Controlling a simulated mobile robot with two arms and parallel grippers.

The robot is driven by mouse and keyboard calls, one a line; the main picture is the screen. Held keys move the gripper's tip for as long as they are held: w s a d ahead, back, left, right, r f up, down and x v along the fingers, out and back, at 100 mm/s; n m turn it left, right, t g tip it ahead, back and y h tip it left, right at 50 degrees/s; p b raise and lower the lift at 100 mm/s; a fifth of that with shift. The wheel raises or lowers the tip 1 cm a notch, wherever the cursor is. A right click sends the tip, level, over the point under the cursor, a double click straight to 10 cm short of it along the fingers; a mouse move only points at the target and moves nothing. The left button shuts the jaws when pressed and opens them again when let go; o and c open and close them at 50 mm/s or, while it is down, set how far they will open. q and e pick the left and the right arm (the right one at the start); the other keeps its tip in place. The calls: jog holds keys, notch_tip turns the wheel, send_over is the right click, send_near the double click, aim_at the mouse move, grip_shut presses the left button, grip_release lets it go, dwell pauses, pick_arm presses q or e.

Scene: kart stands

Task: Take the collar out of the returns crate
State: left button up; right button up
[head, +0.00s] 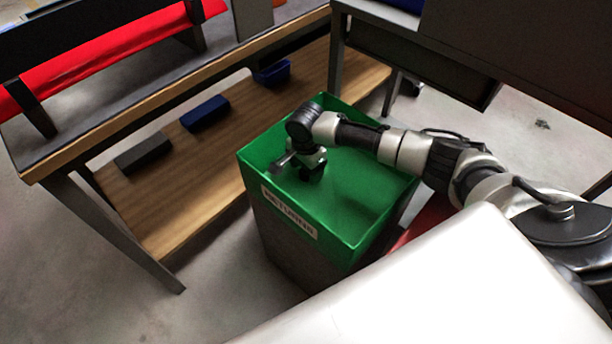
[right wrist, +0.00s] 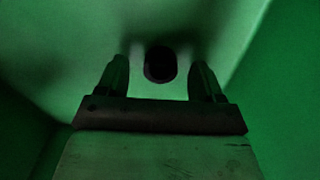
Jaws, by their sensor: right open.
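The green returns crate (head: 375,205) stands on a dark base, with a white label on its near side. My right gripper (head: 308,172) reaches down into the crate from above. In the right wrist view my right gripper (right wrist: 160,82) is open, with its two fingers apart. A dark, rounded piece, likely the collar (right wrist: 160,65), lies on the green crate surface, between and just beyond the fingertips. It does not appear to touch either finger. In the head view the collar cannot be made out behind my gripper. My left gripper is not in view.
A bench with a wooden lower shelf (head: 165,215) stands left of the crate, holding a dark bin (head: 142,153) and blue bins (head: 205,113). A dark cabinet (head: 500,50) stands behind at right. The crate walls are close around my right gripper.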

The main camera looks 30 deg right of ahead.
jog(key=shift+f, duration=0.45)
jog(key=c, duration=1)
jog(key=shift+r, duration=0.1)
